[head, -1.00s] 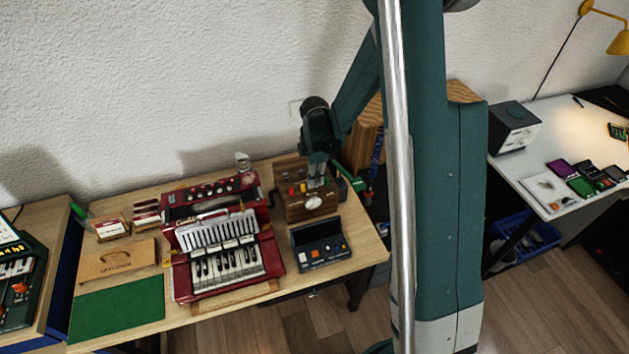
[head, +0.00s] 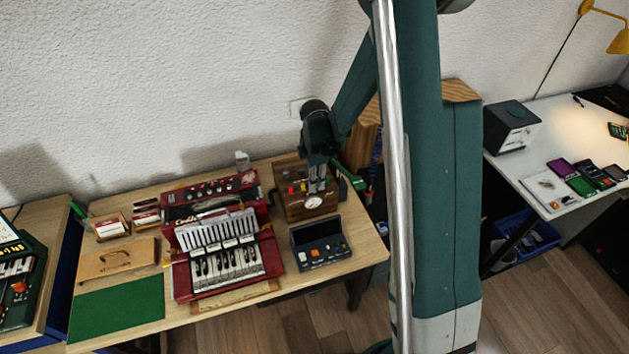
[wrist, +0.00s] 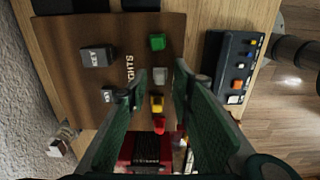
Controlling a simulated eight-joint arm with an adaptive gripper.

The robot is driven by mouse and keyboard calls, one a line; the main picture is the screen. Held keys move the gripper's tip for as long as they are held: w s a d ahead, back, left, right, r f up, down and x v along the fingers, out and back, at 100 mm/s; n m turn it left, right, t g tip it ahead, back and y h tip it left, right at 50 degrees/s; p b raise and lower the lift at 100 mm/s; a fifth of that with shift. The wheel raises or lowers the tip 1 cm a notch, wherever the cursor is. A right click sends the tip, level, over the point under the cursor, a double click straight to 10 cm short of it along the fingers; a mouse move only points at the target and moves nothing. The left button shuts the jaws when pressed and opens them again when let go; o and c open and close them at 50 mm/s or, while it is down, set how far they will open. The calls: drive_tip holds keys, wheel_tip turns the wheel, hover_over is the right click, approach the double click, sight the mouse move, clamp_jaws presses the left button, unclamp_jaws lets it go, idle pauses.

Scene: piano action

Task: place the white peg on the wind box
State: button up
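A small white peg (wrist: 160,76) stands in a row with green, yellow and red pegs on a brown wooden box (wrist: 60,40). The wooden box also shows in the head view (head: 290,208), with a round white dial on its front. My gripper (wrist: 162,85) is open above this box. Its two green fingers stand apart, one on either side of the white peg as seen in the wrist view, with no contact visible. In the head view my gripper (head: 317,188) points down at the box and hides part of its top. I cannot tell which part is the wind box.
A dark tray (head: 320,243) with small coloured blocks lies in front of the wooden box. A red accordion (head: 225,250) stands to its left. Grey blocks marked KEY (wrist: 98,58) are on the box. A green mat (head: 117,310) leaves free room at the table's left.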

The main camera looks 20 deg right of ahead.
drive_tip(key=shift+r, duration=0.2)
wheel_tip(320, 180, up, 12)
idle(1.0)
drive_tip(key=shift+r, duration=0.1)
idle(0.6)
drive_tip(key=s+a+r+m+t, duration=0.25)
drive_tip(key=s+r+m, duration=0.45)
drive_tip(key=s+r, duration=0.55)
drive_tip(key=s+r+m+t, duration=0.2)
drive_tip(key=s+m, duration=0.3)
drive_tip(key=s, duration=0.3)
drive_tip(key=s+a+r+m+t, duration=0.1)
drive_tip(key=s+r+m, duration=0.3)
drive_tip(key=s, duration=0.4)
drive_tip(key=shift+a+r+m+t, duration=0.15)
drive_tip(key=shift+r+m+t, duration=0.25)
drive_tip(key=shift+m+t, duration=0.5)
